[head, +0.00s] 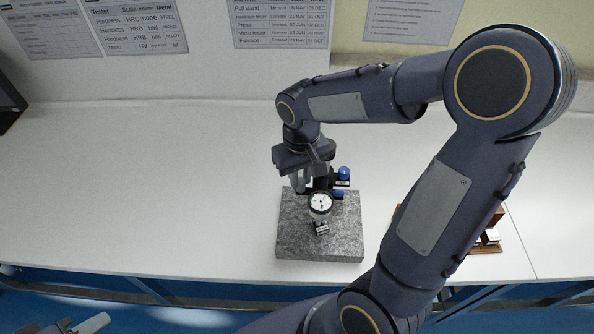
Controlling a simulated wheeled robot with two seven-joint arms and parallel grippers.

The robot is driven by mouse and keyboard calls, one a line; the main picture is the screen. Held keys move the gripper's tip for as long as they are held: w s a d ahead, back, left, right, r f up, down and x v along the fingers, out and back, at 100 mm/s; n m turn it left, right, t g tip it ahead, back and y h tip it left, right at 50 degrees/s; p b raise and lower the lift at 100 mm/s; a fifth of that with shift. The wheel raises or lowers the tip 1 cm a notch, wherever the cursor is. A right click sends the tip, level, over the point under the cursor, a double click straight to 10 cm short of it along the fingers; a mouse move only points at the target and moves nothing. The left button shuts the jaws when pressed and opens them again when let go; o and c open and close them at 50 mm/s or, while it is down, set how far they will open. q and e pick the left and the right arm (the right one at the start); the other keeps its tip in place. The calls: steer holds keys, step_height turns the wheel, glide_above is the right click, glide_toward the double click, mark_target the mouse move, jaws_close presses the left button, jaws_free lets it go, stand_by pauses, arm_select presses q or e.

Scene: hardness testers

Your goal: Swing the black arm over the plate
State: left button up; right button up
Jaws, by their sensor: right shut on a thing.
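A speckled grey granite plate (295,242) lies on the white bench. A stand with a black arm (323,184) and blue knobs (344,173) is at the plate's back edge. A round white dial gauge (320,205) hangs at the front of the black arm and appears above the plate. My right gripper (309,183) reaches down from behind and is shut on the black arm; its fingers partly hide the stand. Part of my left gripper (92,324) shows at the bottom left corner, apart from the bench things; its jaw opening is not clear.
A brown wooden holder (487,243) with small blocks stands at the right, partly hidden by my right arm. A dark object (8,103) is at the far left edge. The bench (140,190) left of the plate is clear. Paper charts hang on the back wall.

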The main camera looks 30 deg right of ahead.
steer(key=shift+s+n, duration=0.3)
steer(key=shift+n, duration=0.1)
steer(key=shift+d, duration=0.1)
steer(key=o, duration=0.9)
step_height(320, 180, up, 8)
steer(key=shift+f, duration=0.1)
stand_by(0.5)
